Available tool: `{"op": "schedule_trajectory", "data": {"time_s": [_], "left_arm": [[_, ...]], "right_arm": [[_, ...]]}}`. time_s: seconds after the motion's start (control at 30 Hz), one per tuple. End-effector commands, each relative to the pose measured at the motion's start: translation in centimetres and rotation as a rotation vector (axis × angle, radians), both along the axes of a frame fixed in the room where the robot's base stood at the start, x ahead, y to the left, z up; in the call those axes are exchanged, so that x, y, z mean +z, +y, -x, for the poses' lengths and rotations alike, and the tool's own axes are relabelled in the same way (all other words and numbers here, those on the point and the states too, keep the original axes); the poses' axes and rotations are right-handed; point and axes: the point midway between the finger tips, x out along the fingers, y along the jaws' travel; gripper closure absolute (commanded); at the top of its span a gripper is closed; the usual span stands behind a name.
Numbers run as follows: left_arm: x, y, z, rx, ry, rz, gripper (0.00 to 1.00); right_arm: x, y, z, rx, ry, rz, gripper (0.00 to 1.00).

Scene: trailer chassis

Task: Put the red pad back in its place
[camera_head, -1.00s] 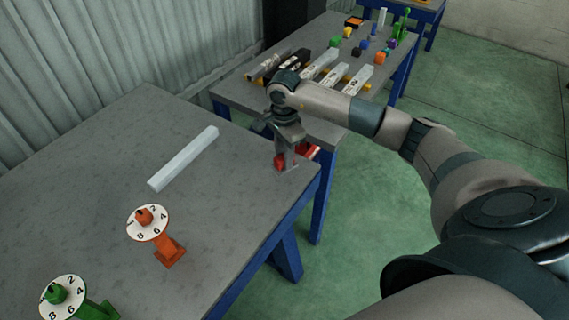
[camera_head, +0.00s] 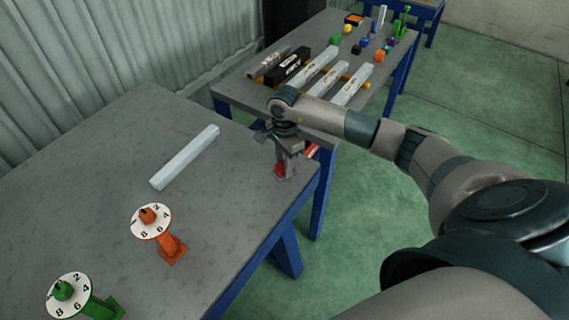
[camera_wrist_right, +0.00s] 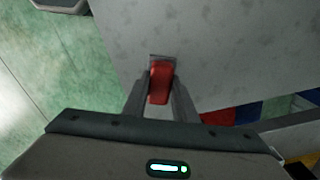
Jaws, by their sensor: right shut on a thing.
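The red pad (camera_wrist_right: 160,84) is a small red block between the fingers of my right gripper (camera_wrist_right: 161,92) in the right wrist view. The gripper is shut on it. In the head view the pad (camera_head: 279,170) shows beneath my right gripper (camera_head: 285,170), low over the grey table (camera_head: 100,160) near its far right corner. I cannot tell whether the pad touches the tabletop. A small dark grey mark or plate (camera_wrist_right: 162,57) lies just beyond the pad in the wrist view. My left gripper is not in view.
A white bar (camera_head: 185,158), an orange dial stand (camera_head: 170,248) and a green dial stand (camera_head: 98,306) are on the near table. Another red object (camera_head: 311,150) shows just behind the gripper. A second table (camera_head: 240,95) behind holds several bars and coloured blocks.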

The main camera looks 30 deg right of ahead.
Motion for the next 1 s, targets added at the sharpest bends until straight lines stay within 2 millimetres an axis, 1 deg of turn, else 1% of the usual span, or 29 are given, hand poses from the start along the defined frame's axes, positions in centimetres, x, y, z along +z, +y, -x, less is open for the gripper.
{"op": "schedule_trajectory", "data": {"time_s": [0.07,0.1,0.17,0.2,0.47,0.63,0.7,0.87,1.0], "left_arm": [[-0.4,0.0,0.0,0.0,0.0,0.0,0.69],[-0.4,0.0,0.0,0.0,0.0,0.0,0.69],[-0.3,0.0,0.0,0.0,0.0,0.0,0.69],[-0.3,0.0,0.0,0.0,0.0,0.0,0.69],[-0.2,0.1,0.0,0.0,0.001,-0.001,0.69],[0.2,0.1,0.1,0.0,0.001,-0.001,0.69],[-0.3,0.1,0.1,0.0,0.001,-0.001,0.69],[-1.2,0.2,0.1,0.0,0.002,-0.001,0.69],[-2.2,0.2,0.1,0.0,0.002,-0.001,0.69]], "right_arm": [[-0.3,0.0,0.0,0.0,-0.001,0.0,0.96],[-0.3,0.0,0.0,0.0,-0.001,0.0,0.73],[-0.2,0.0,0.0,0.0,0.0,0.0,0.58],[-0.2,0.0,0.0,0.0,0.0,0.0,0.56],[-0.2,0.0,0.0,0.0,0.0,0.0,0.56],[0.2,0.0,0.0,0.0,0.0,0.0,0.56],[0.4,0.0,-0.1,0.0,-0.002,0.0,0.56],[2.3,-0.1,-0.1,0.001,-0.004,0.001,0.56],[4.7,0.0,-0.2,0.001,-0.006,0.001,0.56]]}}
